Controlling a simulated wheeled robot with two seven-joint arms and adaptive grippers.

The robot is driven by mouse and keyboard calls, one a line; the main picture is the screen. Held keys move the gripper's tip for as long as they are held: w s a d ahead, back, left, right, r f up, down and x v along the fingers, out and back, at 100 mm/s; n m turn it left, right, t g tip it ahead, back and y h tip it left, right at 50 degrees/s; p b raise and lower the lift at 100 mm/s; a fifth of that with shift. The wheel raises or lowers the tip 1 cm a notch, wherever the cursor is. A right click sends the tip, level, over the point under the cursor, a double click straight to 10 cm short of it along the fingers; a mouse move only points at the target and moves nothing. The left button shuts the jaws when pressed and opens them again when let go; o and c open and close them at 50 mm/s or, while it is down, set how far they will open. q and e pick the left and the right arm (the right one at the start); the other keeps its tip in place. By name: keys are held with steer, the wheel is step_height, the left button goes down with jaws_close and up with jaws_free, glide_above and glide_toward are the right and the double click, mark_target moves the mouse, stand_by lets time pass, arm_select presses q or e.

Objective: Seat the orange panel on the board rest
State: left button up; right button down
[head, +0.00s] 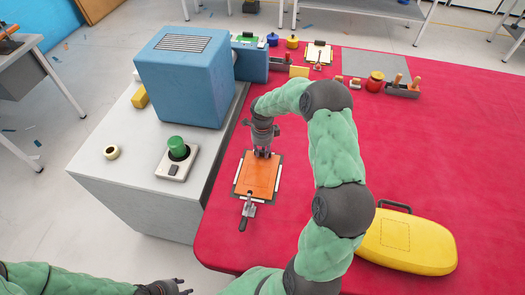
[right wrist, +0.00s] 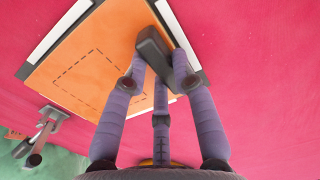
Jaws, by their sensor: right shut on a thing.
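The orange panel (head: 258,178) lies over the board rest (head: 237,180) near the left side of the red table. It also shows in the right wrist view (right wrist: 95,62), with a dashed outline and a dark grip block. White strips and dark edges of the rest (right wrist: 62,30) show beside it. I cannot tell whether the panel touches the rest or hovers just above it. My right gripper (head: 263,152) is shut on the panel's dark block at its far end. My left gripper (head: 178,287) is low at the bottom edge, away from the panel; its finger opening is unclear.
A lever clamp (head: 247,211) stands at the rest's near edge. A grey cabinet with a blue box (head: 185,80) and green button (head: 177,148) adjoins on the left. A yellow case (head: 408,245) lies right of my right arm. Small parts line the table's back; its right middle is clear.

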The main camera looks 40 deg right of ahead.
stand_by(0.3)
steer(key=shift+c, duration=2.2)
jaws_free()
steer(key=shift+r, duration=0.1)
steer(key=shift+r+p, duration=1.55)
steer(key=shift+r, duration=1.35)
